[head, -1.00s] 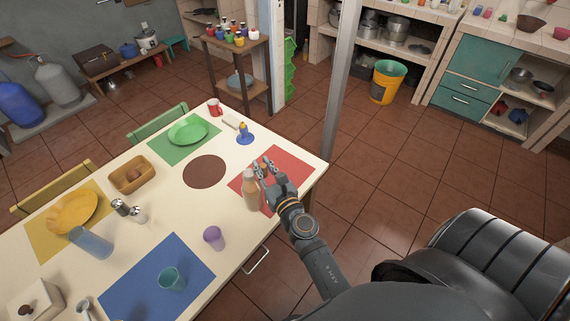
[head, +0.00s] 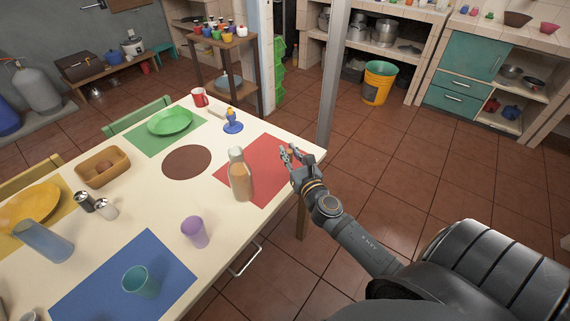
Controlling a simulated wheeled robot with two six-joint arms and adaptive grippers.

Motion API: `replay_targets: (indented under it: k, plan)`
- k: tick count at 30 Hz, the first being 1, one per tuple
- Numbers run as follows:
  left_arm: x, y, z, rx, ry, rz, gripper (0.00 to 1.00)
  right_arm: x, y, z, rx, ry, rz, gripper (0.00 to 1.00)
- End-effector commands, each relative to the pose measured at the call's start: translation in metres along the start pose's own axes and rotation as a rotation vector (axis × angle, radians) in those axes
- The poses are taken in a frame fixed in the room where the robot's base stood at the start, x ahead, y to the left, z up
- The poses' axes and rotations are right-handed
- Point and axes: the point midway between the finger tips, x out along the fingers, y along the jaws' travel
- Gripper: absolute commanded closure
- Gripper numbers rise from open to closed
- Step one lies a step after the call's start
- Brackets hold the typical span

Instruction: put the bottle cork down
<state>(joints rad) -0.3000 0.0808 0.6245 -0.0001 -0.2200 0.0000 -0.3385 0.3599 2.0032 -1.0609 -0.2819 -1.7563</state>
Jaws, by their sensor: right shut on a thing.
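My right gripper (head: 290,152) is over the right part of the red placemat (head: 265,175), near the table's right corner. It is shut on a small tan thing between its fingertips, apparently the bottle cork (head: 290,151), mostly hidden by the fingers. I cannot tell whether the cork touches the mat. A glass bottle (head: 240,178) with amber contents stands upright at the mat's left edge, to the left of the gripper and apart from it. My left gripper is not in view.
A brown round mat (head: 187,162) lies bare to the left. A blue-and-yellow item (head: 232,122) and a red mug (head: 199,97) stand farther back. Most of the red mat is free.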

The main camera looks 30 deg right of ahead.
Motion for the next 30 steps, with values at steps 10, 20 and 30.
replay_targets:
  k: [10, 20, 30]
  plan:
    - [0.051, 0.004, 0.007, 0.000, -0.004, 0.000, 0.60, 0.054, -0.041, -0.064, 0.001, -0.001, -0.001, 0.92]
    - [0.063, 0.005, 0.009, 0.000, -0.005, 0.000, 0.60, 0.064, -0.048, -0.078, 0.000, 0.000, 0.000, 0.92]
    - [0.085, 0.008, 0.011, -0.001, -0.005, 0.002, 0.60, 0.064, -0.048, -0.106, 0.002, 0.000, 0.000, 0.91]
